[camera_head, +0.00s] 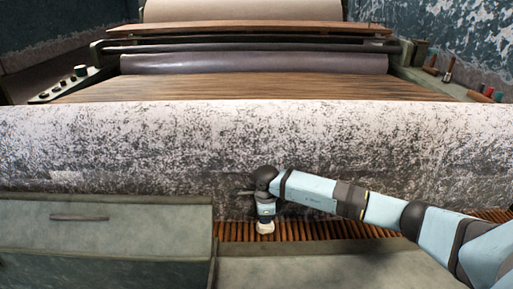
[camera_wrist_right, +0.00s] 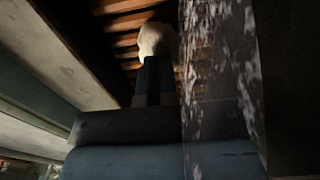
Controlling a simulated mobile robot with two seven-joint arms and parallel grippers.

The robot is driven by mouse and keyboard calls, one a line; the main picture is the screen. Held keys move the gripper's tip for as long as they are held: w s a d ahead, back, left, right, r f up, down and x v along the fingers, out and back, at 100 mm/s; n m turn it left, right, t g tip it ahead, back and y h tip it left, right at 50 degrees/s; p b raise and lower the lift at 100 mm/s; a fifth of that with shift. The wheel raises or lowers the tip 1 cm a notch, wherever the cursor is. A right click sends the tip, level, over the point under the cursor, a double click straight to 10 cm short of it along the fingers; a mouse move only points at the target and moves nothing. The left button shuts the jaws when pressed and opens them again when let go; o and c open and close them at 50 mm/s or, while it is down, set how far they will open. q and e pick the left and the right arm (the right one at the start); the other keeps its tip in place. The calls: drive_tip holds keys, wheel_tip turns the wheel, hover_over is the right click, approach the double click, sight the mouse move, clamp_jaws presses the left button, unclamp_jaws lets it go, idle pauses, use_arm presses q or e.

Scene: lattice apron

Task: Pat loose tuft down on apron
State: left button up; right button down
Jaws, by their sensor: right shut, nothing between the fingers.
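The lattice apron (camera_head: 240,232) is a row of reddish-brown wooden slats low in the head view, behind the front panels; its slats also show at the top of the right wrist view (camera_wrist_right: 125,22). A small cream tuft (camera_head: 265,228) lies on the slats and shows in the right wrist view (camera_wrist_right: 153,38). My right gripper (camera_head: 265,219) points down right at the tuft, shut with nothing between its fingers. In the right wrist view the fingertips (camera_wrist_right: 154,60) meet or overlap the tuft's edge; I cannot tell whether they press on it. My left gripper is not in view.
A large, speckled whitish roller (camera_head: 250,135) spans the width just behind the apron, close to my right wrist. A grey-green box with a handle (camera_head: 110,240) stands at front left. A flat panel edge (camera_head: 320,268) runs in front of the slats.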

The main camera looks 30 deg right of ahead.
wheel_tip(320, 180, up, 8)
drive_tip(key=p, duration=0.6)
idle(0.4)
drive_tip(key=shift+f, duration=0.1)
idle(0.4)
